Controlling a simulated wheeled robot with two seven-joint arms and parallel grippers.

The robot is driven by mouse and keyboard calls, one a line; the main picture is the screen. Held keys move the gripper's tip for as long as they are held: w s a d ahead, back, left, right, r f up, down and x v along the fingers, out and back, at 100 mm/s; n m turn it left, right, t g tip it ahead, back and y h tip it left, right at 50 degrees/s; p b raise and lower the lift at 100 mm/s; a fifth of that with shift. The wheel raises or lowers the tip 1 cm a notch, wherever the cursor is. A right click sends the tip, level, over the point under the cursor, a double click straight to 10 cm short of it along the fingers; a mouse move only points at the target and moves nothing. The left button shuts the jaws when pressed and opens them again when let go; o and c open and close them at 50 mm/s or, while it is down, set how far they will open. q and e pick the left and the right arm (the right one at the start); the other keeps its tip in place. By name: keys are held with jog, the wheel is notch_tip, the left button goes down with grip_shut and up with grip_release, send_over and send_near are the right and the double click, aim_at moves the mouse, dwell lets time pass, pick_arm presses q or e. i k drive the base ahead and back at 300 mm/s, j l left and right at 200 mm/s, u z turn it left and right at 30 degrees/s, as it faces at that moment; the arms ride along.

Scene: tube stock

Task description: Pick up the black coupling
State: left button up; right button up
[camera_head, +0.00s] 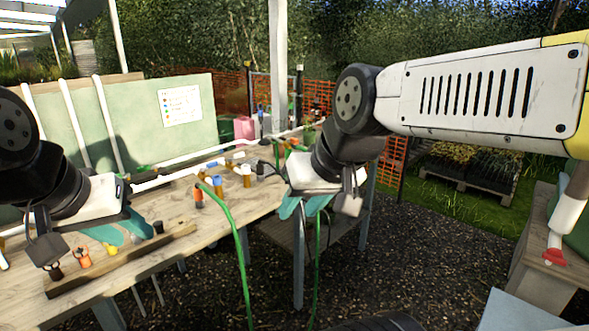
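A small black cylindrical piece (158,227), which looks like a black coupling, stands on the wooden table just right of my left gripper's fingertips. My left gripper (120,234) has teal fingers and is low over the table's front part. Its fingers overlap in this view, so its opening is unclear. Another dark piece (56,272) sits at the front left near an orange fitting (84,258). A black-looking piece (261,168) also stands near the far right end of the table. My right gripper (304,207) hangs beyond the table's right edge, teal fingers apart and empty.
The wooden table (215,222) holds several coloured fittings, white pipes and a wooden strip (120,262) along its front. A green hose (229,215) hangs over the front edge. A pale green board (140,120) stands behind. A side table with a red-ended pipe (553,257) is at right.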

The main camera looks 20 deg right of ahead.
aim_at(260, 167)
jog(key=z, duration=0.3)
jog(key=i+l+u, duration=0.1)
jog(key=i+l, duration=0.5)
jog(key=i, duration=0.2)
jog(key=i+l, duration=0.65)
jog(key=i+u, duration=0.05)
jog(key=i, duration=0.1)
